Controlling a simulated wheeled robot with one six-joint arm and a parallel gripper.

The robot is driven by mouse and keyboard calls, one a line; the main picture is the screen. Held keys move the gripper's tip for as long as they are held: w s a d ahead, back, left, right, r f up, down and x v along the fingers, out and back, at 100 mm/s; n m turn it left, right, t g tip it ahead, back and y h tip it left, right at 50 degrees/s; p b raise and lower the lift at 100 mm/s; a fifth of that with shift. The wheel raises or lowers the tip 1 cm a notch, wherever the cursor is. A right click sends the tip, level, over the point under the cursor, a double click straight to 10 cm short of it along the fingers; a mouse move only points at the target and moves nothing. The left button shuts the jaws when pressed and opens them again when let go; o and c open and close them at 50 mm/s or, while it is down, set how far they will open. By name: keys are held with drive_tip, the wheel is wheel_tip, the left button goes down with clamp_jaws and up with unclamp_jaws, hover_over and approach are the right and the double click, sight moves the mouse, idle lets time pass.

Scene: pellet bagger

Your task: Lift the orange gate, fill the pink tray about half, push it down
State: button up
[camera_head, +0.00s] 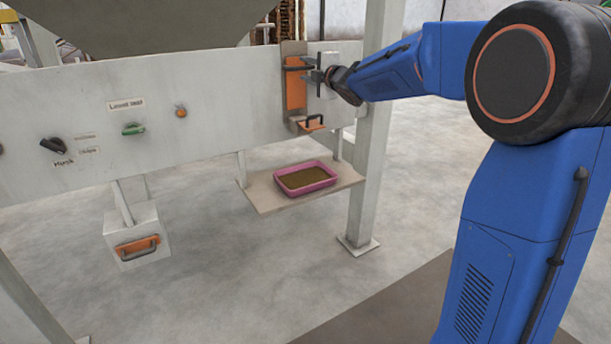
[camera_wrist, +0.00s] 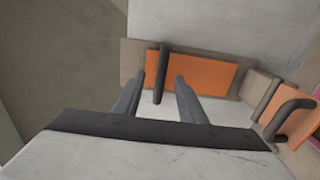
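The orange gate (camera_head: 296,92) is an upright plate on the grey machine front, with a dark bar handle near its top. My gripper (camera_head: 314,74) is at that handle. In the wrist view, my gripper (camera_wrist: 159,84) has its fingers apart, one on each side of the dark bar handle (camera_wrist: 163,62), with gaps on both sides. The orange gate (camera_wrist: 206,73) lies behind it. The pink tray (camera_head: 280,186) sits on a small shelf below the gate and holds brown pellets below its rim. Their exact depth is hard to tell.
A smaller orange part with a dark handle (camera_head: 311,124) is below the gate. The shelf (camera_head: 262,198) hangs from the machine. A white box with an orange handle panel (camera_head: 137,240) hangs at left. A green knob (camera_head: 133,129) and dark knob (camera_head: 53,145) are on the front. A post (camera_head: 372,150) stands right of the shelf.

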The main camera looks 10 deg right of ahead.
drive_tip(key=shift+v, duration=2.85)
drive_tip(key=s+d+f+m+g+h, duration=0.2)
drive_tip(key=s+d+f+m, duration=0.15)
drive_tip(key=s, duration=0.35)
drive_tip(key=s+d+f+m+g+h, duration=0.1)
drive_tip(key=s+d+f+m+h, duration=0.15)
drive_tip(key=s+m, duration=0.4)
drive_tip(key=s+d+f+m+g+h, duration=0.2)
drive_tip(key=s+d+f+m+h, duration=0.15)
drive_tip(key=s, duration=0.55)
drive_tip(key=s+a+f+m+g, duration=0.1)
drive_tip(key=s+f+m+g, duration=0.1)
drive_tip(key=s+f, duration=0.4)
drive_tip(key=s+a+f+m+g+y, duration=0.1)
drive_tip(key=s+f+m+g, duration=0.2)
drive_tip(key=s+f, duration=0.4)
drive_tip(key=s+a+f+m+g+y, duration=0.1)
drive_tip(key=s+f, duration=0.5)
drive_tip(key=s, duration=1.1)
drive_tip(key=shift+s+a+f+m+g, duration=0.4)
drive_tip(key=shift+m+g, duration=0.3)
drive_tip(key=shift+m, duration=0.35)
drive_tip(key=shift+w+r, duration=0.15)
drive_tip(key=shift+r, duration=0.05)
